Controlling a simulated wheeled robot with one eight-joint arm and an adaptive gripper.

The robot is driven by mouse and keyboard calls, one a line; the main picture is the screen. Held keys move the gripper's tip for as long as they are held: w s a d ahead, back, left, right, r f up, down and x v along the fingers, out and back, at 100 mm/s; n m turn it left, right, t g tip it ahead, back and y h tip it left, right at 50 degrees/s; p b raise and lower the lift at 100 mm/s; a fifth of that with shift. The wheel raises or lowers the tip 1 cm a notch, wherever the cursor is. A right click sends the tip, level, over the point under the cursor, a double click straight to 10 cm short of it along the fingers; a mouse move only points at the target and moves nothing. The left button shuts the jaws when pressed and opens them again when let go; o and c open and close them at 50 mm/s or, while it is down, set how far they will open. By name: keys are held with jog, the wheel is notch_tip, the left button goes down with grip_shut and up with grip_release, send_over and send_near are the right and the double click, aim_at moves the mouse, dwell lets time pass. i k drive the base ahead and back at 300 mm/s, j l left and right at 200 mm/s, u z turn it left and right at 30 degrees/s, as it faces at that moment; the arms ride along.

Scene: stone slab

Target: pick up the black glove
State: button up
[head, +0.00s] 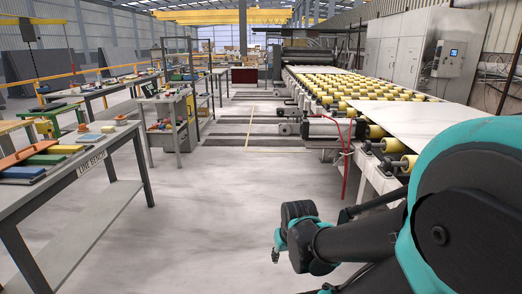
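I cannot make out a black glove in the head view. The line bench (88,162) stands at the left and holds flat orange, green, yellow and blue pieces and a few small items. My arm comes in from the lower right, and its black and teal far end (300,238) is over the open floor, well to the right of the bench. The fingers of my gripper cannot be made out, nor whether they hold anything.
A grey shelf cart (171,122) with parts on it stands behind the bench. A roller conveyor (345,92) carrying a pale slab (415,118) runs along the right. A red hose (346,170) hangs at its near side. The floor between bench and conveyor is clear.

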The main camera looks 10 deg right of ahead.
aim_at(361, 123)
jog(key=i+l+z, duration=0.15)
jog(key=i, duration=0.45)
jog(key=i+z, duration=0.1)
jog(key=i, duration=0.5)
jog(key=i+z, duration=0.15)
jog(key=i, duration=0.45)
jog(key=i+z, duration=0.15)
jog(key=i, duration=0.45)
jog(key=i+j+z, duration=0.1)
jog(key=i, duration=0.5)
jog(key=i+j+z, duration=0.15)
jog(key=i, duration=0.45)
jog(key=j, duration=0.1)
